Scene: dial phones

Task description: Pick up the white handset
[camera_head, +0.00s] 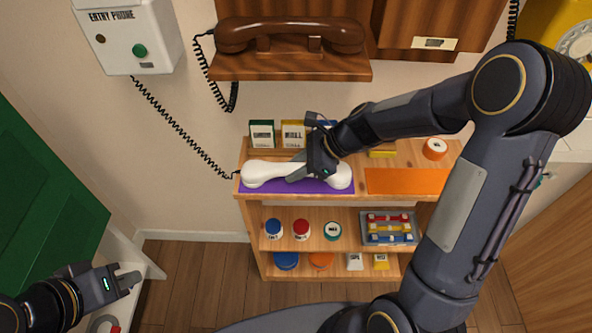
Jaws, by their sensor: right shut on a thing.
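The white handset (262,172) lies along the purple mat (290,190) on the top of the wooden shelf. Its coiled cord runs up to the white entry phone box (137,50) on the wall. My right gripper (303,176) reaches in from the right and is shut on the handset's middle grip, hiding part of it. I cannot tell whether the handset is touching the mat or slightly above it. My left gripper (132,279) is at the lower left, away from the handset; its finger opening is not clear.
A brown handset (290,35) rests on a wooden wall phone above. Small boxes (293,134) stand behind the white handset. An orange mat (405,181) and an orange tape roll (435,149) are to the right. Lower shelves hold jars and a tray (388,228). A green panel (45,190) is at left.

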